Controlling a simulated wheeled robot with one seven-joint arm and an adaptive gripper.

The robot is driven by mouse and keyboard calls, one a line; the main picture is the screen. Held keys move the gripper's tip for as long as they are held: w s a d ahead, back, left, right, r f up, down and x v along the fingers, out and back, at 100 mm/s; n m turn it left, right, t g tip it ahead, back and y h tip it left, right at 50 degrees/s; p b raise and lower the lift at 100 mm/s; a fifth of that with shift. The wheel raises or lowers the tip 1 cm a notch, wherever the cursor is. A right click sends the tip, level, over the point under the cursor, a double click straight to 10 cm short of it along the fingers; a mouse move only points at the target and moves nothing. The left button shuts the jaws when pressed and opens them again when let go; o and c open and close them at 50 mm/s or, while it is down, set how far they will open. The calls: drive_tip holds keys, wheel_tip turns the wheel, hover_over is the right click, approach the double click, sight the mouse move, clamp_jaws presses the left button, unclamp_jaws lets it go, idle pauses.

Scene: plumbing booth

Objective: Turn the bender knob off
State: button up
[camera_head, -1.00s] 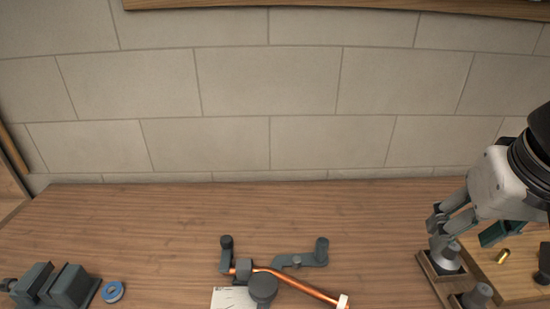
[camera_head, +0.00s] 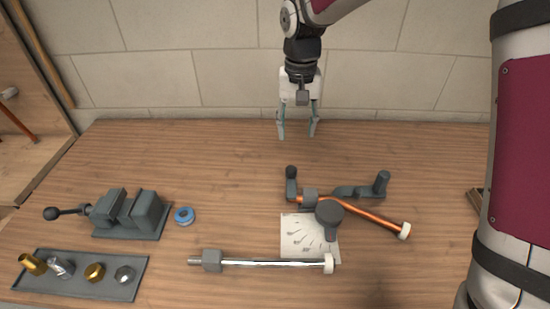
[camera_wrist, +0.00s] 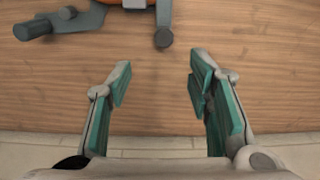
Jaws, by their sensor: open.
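The grey pipe bender (camera_head: 350,190) lies right of the middle of the table with a copper pipe (camera_head: 365,213) running through it. Its round dark knob (camera_head: 329,211) sits near the front of the tool, over a white marked card (camera_head: 300,240). Two upright handle ends stand at the bender's back left and right. My gripper (camera_head: 297,132) is open and empty, pointing down behind the bender near the wall. In the wrist view my open fingers (camera_wrist: 159,72) are apart from the bender's grey handle parts (camera_wrist: 163,37) at the top. The round knob cannot be made out there.
A metal rod with a hex fitting (camera_head: 260,263) lies in front of the bender. A vise (camera_head: 130,214), blue tape roll (camera_head: 184,216) and tray of fittings (camera_head: 90,285) are at left. The back of the table is clear.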

sight(291, 169)
drive_tip(key=f, duration=0.9)
drive_tip(key=f+p, duration=0.1)
drive_tip(key=f, duration=0.4)
drive_tip(key=shift+a+f, duration=0.1)
drive_tip(key=shift+a, duration=0.2)
clamp_jaws()
